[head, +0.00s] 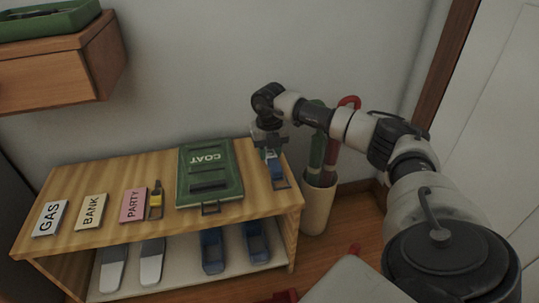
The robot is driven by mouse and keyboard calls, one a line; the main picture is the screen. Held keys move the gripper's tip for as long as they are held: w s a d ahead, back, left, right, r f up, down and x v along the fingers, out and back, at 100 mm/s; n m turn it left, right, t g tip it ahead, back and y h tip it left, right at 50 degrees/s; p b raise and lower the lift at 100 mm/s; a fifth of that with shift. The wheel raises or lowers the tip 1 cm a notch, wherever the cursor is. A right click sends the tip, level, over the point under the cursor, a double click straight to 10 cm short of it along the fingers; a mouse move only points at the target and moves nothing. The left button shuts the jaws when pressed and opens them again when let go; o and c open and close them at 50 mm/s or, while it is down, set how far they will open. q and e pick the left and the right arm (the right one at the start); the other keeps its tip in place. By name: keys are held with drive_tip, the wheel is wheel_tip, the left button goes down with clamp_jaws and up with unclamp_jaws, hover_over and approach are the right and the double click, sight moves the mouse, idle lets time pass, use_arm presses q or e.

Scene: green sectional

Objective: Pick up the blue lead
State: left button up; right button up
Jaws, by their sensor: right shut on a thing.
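The blue lead (276,170) is at the right end of the wooden shelf top, just right of the green COAT box. My right gripper (269,148) reaches down over it from above and is shut on its upper part. The gripper and wrist hide the top of the lead. Its lower end is close to the shelf top, and I cannot tell whether it still touches. My left gripper is not in view.
The wooden shelf (110,240) also bears the green COAT box (212,190), a small yellow and dark item (156,200), and GAS (49,218), BANK (91,211) and PARTY (133,204) cards. Shoes stand below. An umbrella stand (318,205) is close on the right.

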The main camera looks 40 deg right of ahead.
drive_tip(key=s+r+p, duration=0.4)
drive_tip(key=s+r, duration=0.3)
drive_tip(key=s, duration=0.4)
drive_tip(key=shift+s+d, duration=0.3)
drive_tip(key=shift+d, duration=0.1)
drive_tip(key=shift+r, duration=0.1)
